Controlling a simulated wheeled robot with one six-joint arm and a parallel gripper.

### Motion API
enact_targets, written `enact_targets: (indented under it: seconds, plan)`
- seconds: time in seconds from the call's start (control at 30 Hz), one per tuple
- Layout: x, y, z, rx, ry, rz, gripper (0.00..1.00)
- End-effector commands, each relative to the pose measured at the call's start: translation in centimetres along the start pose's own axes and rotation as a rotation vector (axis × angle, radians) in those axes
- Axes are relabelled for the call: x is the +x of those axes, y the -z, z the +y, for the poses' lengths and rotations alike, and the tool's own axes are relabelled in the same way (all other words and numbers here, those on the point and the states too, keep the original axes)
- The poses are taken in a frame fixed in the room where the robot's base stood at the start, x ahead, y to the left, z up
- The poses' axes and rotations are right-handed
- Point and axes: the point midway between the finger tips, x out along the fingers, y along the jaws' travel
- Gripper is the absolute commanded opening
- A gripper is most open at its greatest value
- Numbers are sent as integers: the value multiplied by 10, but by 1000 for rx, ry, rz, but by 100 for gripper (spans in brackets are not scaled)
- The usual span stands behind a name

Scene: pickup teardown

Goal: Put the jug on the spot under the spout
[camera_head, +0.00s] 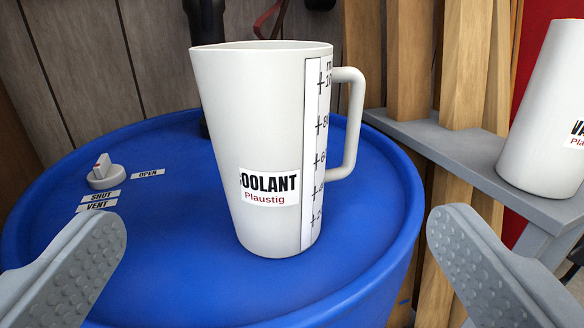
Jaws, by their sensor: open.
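A white jug (225,130) labelled "COOLANT Plaustig" stands upright on top of a blue drum (60,235). Its handle is on the right side, and a measuring scale runs down its right front. My gripper (275,255) is open, with one grey finger at the lower left and the other at the lower right. The jug stands between and beyond the fingertips, and neither finger touches it. A dark pipe-like part rises behind the jug at the upper left; its lower end is partly hidden by the jug. I cannot make out a spout or a marked spot.
A white knob (104,172) with OPEN, SHUT and VENT labels sits on the drum's left side. A second white container (545,120) stands on a grey shelf (430,135) at the right, partly cut off. Wooden posts (408,60) rise behind the drum.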

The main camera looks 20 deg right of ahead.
Motion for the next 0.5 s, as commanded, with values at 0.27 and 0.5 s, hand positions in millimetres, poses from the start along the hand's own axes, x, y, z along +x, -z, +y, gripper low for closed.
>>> enact_targets:
  seconds: [0.27, 0.5]
  plan:
    - [19, -6, 6, 1, -8, 1, 100]
    - [50, -7, 6, 2, -7, 1, 100]
